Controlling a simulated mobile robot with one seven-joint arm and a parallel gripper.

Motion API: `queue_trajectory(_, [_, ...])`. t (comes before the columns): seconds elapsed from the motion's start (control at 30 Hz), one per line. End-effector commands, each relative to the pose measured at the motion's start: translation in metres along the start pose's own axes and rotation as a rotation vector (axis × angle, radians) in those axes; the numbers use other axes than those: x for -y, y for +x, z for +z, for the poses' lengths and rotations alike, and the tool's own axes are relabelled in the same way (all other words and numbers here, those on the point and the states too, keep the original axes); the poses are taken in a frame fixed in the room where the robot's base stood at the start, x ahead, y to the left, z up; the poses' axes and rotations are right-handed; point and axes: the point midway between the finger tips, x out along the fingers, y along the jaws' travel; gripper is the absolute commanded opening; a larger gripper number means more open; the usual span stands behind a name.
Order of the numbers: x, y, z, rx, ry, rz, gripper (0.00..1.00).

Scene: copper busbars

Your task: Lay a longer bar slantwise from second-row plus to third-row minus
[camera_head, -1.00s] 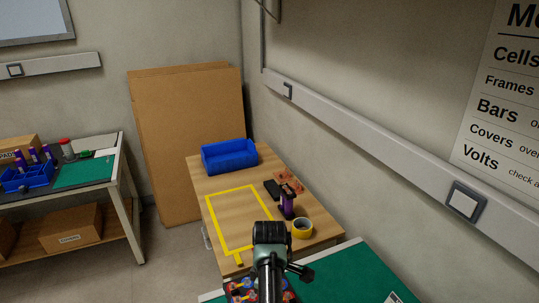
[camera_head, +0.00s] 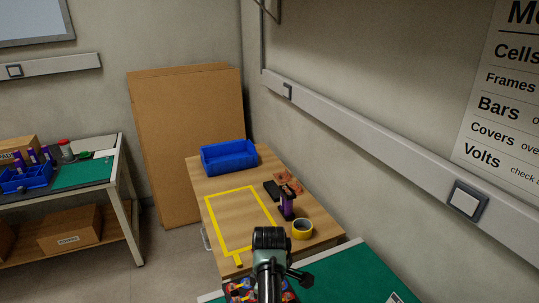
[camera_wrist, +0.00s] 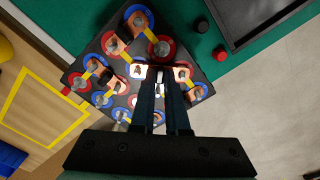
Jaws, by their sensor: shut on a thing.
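In the wrist view, a dark frame (camera_wrist: 87,50) holds cells with red and blue terminal rings, and several copper pieces lie across some of them. My gripper (camera_wrist: 160,84) is shut on a copper bar (camera_wrist: 141,70) over the frame. I cannot tell whether the bar touches the terminals. In the head view, my arm hides most of the frame (camera_head: 237,290) and the gripper's fingers. Loose copper pieces (camera_head: 290,179) lie on the wooden table.
The wooden table holds a blue bin (camera_head: 229,157), a yellow tape outline (camera_head: 209,218), a black item (camera_head: 271,190), a purple-and-black item (camera_head: 287,205) and a yellow tape roll (camera_head: 302,229). In the wrist view, a black tray (camera_wrist: 255,20) and red button (camera_wrist: 202,26) lie beside the frame.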

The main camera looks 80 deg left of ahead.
Motion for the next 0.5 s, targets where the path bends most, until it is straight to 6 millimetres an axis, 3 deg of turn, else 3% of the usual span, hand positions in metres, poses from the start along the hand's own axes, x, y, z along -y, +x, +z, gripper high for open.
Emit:
queue_trajectory(0.47, [-0.0004,0.0042,-0.0001,0.000,0.000,0.001,0.00])
queue_trajectory(0.5, [-0.0003,0.0042,-0.0001,0.000,0.000,0.001,0.18])
